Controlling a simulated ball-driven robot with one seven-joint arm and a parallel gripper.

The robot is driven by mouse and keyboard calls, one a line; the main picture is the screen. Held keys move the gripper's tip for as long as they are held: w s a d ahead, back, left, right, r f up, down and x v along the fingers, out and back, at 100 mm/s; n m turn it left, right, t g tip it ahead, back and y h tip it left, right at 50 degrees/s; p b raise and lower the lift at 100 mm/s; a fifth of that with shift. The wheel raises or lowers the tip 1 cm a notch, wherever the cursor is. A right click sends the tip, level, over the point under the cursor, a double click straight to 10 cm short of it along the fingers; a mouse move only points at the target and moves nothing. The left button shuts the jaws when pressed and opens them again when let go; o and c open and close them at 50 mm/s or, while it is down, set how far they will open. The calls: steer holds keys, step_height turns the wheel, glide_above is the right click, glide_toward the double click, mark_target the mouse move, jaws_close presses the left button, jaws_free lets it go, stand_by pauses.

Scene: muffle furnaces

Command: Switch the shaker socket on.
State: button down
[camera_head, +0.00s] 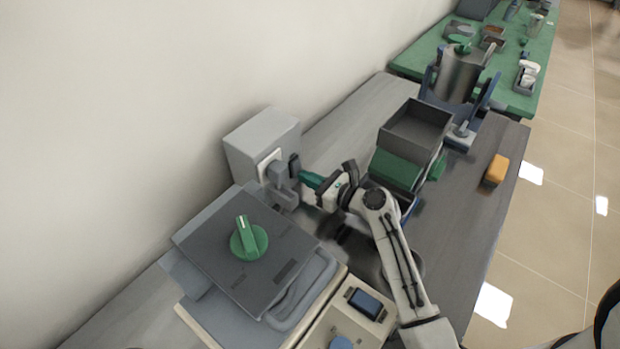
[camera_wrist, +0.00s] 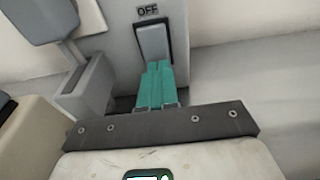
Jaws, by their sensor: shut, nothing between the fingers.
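The socket is a light grey box (camera_head: 250,140) against the wall. In the wrist view its front (camera_wrist: 112,38) carries a pale rocker switch (camera_wrist: 152,42) in a dark frame, with an "OFF" label (camera_wrist: 148,10) above it. A grey plug (camera_head: 280,185) sits on the box beside the switch. My gripper (camera_head: 303,177) has teal fingers, shut together and empty. In the wrist view my gripper's fingertips (camera_wrist: 158,65) overlap the rocker's lower end. I cannot tell whether they touch it. The fingers hide what lies just below the rocker.
A grey device with a green knob (camera_head: 248,238) stands at the front left, close to the socket. A dark grey bin (camera_head: 416,130) stands right of my gripper. An orange block (camera_head: 496,169) lies near the bench's right edge. A green-topped bench (camera_head: 530,65) stands behind.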

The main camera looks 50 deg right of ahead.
steer(key=shift+w, duration=0.15)
steer(key=s, duration=0.3)
steer(key=s+r, duration=0.1)
steer(key=s, duration=0.6)
steer(key=shift+s+d+r+b, duration=0.15)
steer(key=shift+s+d+b, duration=0.05)
steer(key=shift+s+b, duration=0.2)
